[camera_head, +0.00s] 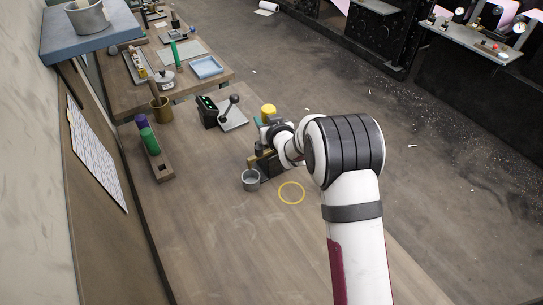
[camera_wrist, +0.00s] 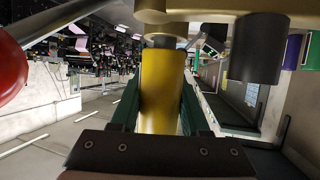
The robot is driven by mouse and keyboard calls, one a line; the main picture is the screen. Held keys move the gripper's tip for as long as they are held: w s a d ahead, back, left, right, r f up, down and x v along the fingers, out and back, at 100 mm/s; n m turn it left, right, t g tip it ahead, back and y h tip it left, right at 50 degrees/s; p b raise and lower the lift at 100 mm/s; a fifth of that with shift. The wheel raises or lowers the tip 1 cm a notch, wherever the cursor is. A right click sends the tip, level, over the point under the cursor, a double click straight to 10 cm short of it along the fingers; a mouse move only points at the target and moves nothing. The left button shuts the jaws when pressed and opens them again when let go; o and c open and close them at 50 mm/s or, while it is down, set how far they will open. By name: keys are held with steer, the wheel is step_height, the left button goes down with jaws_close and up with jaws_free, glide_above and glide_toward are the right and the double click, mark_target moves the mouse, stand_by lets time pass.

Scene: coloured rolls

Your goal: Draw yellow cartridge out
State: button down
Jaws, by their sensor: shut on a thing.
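The yellow cartridge (camera_wrist: 162,90) stands between the two green fingers of my gripper (camera_wrist: 160,108) in the wrist view, with a finger on each side. My gripper is shut on it. One end of the cartridge meets a dark neck beneath a brass-coloured part (camera_wrist: 215,10); I cannot tell whether it is still seated there. In the head view a yellow rounded end (camera_head: 268,110) shows just beyond my wrist, and my arm hides much of the stand around it.
A lever device (camera_head: 217,112) stands to the left. The front of the bench is clear.

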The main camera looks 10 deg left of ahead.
mark_target(266, 106)
steer(key=shift+r, duration=2.45)
